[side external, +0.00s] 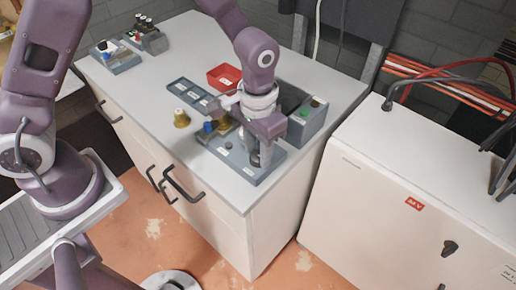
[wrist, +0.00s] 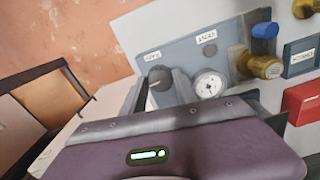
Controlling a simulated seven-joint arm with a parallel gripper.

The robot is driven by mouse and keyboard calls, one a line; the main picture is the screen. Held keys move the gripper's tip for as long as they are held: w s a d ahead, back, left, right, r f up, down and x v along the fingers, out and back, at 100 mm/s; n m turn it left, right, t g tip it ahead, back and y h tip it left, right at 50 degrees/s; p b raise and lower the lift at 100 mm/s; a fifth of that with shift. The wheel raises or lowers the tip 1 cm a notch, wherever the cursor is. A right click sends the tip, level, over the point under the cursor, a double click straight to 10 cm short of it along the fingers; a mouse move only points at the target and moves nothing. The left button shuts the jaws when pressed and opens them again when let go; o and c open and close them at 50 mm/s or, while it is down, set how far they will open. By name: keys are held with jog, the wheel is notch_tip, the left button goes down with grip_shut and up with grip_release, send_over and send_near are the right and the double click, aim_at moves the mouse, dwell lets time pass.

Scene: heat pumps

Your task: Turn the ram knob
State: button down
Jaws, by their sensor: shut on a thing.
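The dark round knob (wrist: 159,76) is on a blue-grey panel (wrist: 185,57) in the wrist view, below a small white label that I cannot read clearly. My gripper (wrist: 160,86) has one finger on each side of the knob and is shut on it. In the side external view my gripper (side external: 257,156) points down at the front right part of the panel (side external: 233,166). The knob is mostly hidden there by the fingers.
A red bin (side external: 224,77), a grey divided tray (side external: 190,95), a yellow part (side external: 181,118) and a grey box with a green button (side external: 307,120) stand nearby.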

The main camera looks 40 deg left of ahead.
jog(key=shift+m, duration=0.3)
dwell(0.4)
jog(key=c, duration=0.9)
grip_release()
jog(key=shift+c, duration=0.2)
notch_tip(320, 180, up, 8)
jog(key=shift+f, duration=0.25)
notch_tip(320, 180, up, 7)
jog(key=t, duration=0.1)
send_over(258, 155)
jog(key=s+a, duration=0.2)
jog(key=a, duration=0.2)
jog(key=s+a+r+n+t, duration=0.1)
jog(key=s+a+r, duration=0.3)
jog(key=s, duration=0.4)
jog(key=s+a+r+n+t, duration=0.1)
jog(key=s+a+r+t, duration=0.2)
jog(key=s, duration=0.5)
jog(key=shift+a+r+t, duration=0.3)
jog(key=shift+a+r, duration=0.05)
jog(key=shift+a, duration=0.35)
